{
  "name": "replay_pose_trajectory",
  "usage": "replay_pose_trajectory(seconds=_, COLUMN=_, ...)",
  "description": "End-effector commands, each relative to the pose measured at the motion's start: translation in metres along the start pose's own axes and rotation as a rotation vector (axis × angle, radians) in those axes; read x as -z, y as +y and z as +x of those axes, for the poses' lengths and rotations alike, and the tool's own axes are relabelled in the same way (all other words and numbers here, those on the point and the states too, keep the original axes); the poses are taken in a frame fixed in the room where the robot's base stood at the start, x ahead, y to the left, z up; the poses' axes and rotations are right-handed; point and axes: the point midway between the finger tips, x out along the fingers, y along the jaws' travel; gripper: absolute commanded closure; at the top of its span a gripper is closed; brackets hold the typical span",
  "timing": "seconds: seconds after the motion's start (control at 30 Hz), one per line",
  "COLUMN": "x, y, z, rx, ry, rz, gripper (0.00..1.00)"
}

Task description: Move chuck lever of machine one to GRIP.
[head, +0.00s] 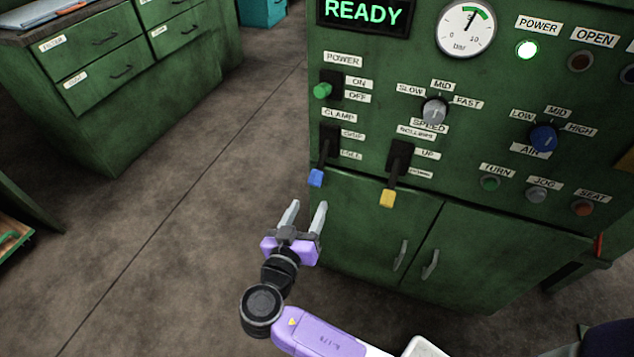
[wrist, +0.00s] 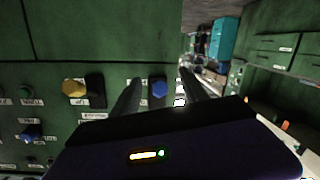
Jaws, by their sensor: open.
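The blue-tipped lever (head: 316,178) is at the lower left of the green machine panel, under a label that seems to read CLAMP. Its two position labels are too blurred to read surely. Its handle points down, toward the lower label. In the wrist view its blue knob (wrist: 159,89) shows between my fingers, beyond their tips. My gripper (head: 305,207) is open and empty, below and in front of the lever, apart from it. A yellow-tipped lever (head: 387,198) hangs down to its right; in the wrist view its yellow knob (wrist: 73,88) lies left of my fingers.
A green power switch (head: 322,91) sits above the blue lever. A speed dial (head: 435,110), a blue air dial (head: 543,138) and several buttons are to the right. Cabinet handles (head: 400,255) are below. A drawer cabinet (head: 115,80) stands at the left, with free floor (head: 200,190) between.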

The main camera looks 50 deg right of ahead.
Motion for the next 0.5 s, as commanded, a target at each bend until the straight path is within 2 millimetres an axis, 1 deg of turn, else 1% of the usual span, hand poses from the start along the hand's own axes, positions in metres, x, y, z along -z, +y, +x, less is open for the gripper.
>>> replay_pose_trajectory(seconds=0.03, x=0.01, y=-0.004, z=0.002, rx=-0.043, ry=0.029, rz=0.038, gripper=0.48)
replay_pose_trajectory(seconds=0.1, x=0.024, y=-0.004, z=0.002, rx=-0.093, ry=0.063, rz=0.081, gripper=0.48)
replay_pose_trajectory(seconds=0.2, x=0.036, y=-0.002, z=0.002, rx=-0.136, ry=0.09, rz=0.119, gripper=0.48)
replay_pose_trajectory(seconds=0.27, x=0.039, y=-0.001, z=0.004, rx=-0.149, ry=0.098, rz=0.13, gripper=0.48)
replay_pose_trajectory(seconds=0.37, x=0.042, y=0.001, z=0.013, rx=-0.154, ry=0.101, rz=0.133, gripper=0.48)
replay_pose_trajectory(seconds=0.5, x=0.043, y=0.005, z=0.034, rx=-0.155, ry=0.099, rz=0.132, gripper=0.48)
